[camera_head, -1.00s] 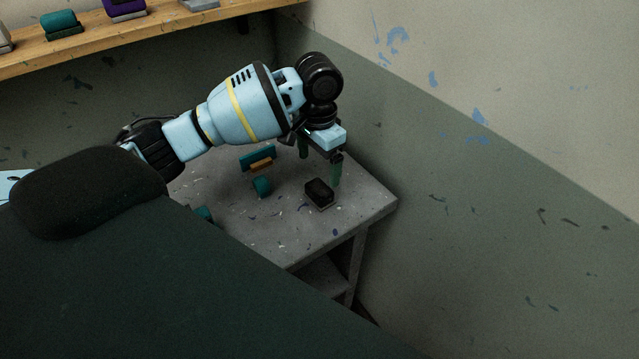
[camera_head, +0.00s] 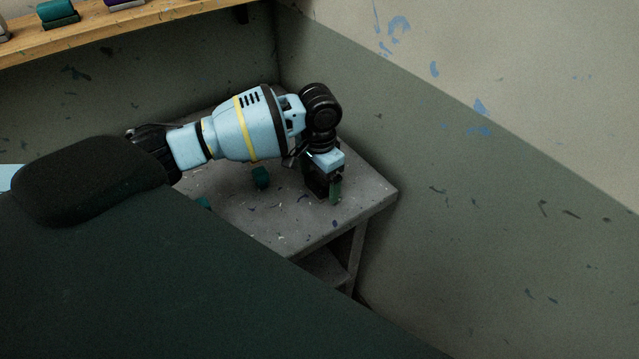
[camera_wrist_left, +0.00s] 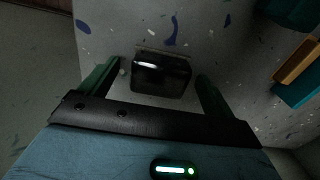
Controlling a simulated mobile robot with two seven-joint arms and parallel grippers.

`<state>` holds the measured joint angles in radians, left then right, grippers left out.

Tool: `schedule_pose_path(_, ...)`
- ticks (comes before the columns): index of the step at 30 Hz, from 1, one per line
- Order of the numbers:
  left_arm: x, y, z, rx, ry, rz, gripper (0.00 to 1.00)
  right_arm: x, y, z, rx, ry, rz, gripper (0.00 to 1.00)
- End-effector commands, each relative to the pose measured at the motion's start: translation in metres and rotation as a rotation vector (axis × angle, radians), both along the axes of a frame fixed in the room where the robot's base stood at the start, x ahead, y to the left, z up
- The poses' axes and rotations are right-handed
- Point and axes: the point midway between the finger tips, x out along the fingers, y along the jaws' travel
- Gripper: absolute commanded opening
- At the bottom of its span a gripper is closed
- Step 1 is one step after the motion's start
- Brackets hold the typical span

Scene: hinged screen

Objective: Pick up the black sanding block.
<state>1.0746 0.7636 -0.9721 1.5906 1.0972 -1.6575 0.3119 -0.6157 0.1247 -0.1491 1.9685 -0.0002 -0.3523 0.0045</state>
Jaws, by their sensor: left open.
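The black sanding block (camera_head: 316,184) is on the grey table near its right corner, partly hidden by my left gripper (camera_head: 322,186) in the head view. In the left wrist view the block (camera_wrist_left: 161,74) lies between the two green fingers of the open left gripper (camera_wrist_left: 158,78), with a visible gap on each side. The fingers are down around the block, not closed on it. My right gripper is not in view.
A teal block (camera_head: 261,177) stands on the table (camera_head: 285,228) left of the gripper. In the left wrist view, orange (camera_wrist_left: 297,62) and teal (camera_wrist_left: 298,90) pieces lie to the right. A wall is close behind the table; a wooden shelf (camera_head: 120,28) is upper left.

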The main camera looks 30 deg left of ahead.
Motion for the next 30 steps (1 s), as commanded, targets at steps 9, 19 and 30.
schedule_pose_path(9,0.0002,-0.0002,-0.0019,0.000,-0.001,0.000,0.83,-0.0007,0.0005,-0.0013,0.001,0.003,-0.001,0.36)
schedule_pose_path(19,0.0001,-0.0003,-0.0018,0.000,-0.001,0.000,0.39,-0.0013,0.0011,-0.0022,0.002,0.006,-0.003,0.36)
schedule_pose_path(30,-0.0001,0.0006,0.0033,0.000,-0.003,0.001,0.38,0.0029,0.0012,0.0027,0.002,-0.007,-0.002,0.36)
